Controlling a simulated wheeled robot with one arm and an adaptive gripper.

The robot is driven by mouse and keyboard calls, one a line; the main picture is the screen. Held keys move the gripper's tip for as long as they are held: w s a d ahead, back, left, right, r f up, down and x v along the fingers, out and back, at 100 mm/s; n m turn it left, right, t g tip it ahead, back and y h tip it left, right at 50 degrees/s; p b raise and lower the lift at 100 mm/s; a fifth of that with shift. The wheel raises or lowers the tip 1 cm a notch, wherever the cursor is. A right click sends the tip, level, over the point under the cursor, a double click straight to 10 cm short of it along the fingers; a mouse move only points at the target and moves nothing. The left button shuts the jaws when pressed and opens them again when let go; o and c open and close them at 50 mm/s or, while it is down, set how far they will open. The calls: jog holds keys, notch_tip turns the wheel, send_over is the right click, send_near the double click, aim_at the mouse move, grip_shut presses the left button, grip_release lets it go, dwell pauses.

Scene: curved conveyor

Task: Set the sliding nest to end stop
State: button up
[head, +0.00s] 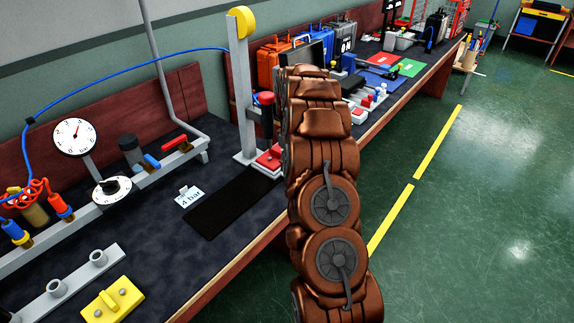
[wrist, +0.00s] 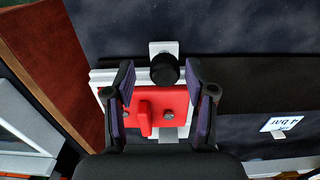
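The likely sliding nest is a red block (head: 268,158) on a pale base, low at the press in the head view. In the wrist view the red block (wrist: 176,101) has a raised red lug and grey round studs, and sits on a white plate (wrist: 103,80). My gripper (wrist: 160,74) is open, with one finger on each side of the red block. Contact cannot be told. A round black knob (wrist: 165,71) on a white piece lies between the fingertips. I cannot tell which part is the end stop. My arm hides the gripper in the head view.
The press column (head: 243,90) with its yellow cap rises beside the red block. A black strip (head: 232,203) and a "4 bar" card (head: 189,196) lie to the left. Gauges, valves and a yellow block (head: 112,300) stand further left. Cases and coloured mats (head: 404,67) are beyond.

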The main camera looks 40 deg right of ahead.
notch_tip(320, 180, up, 12)
dwell(0.8)
dwell(0.4)
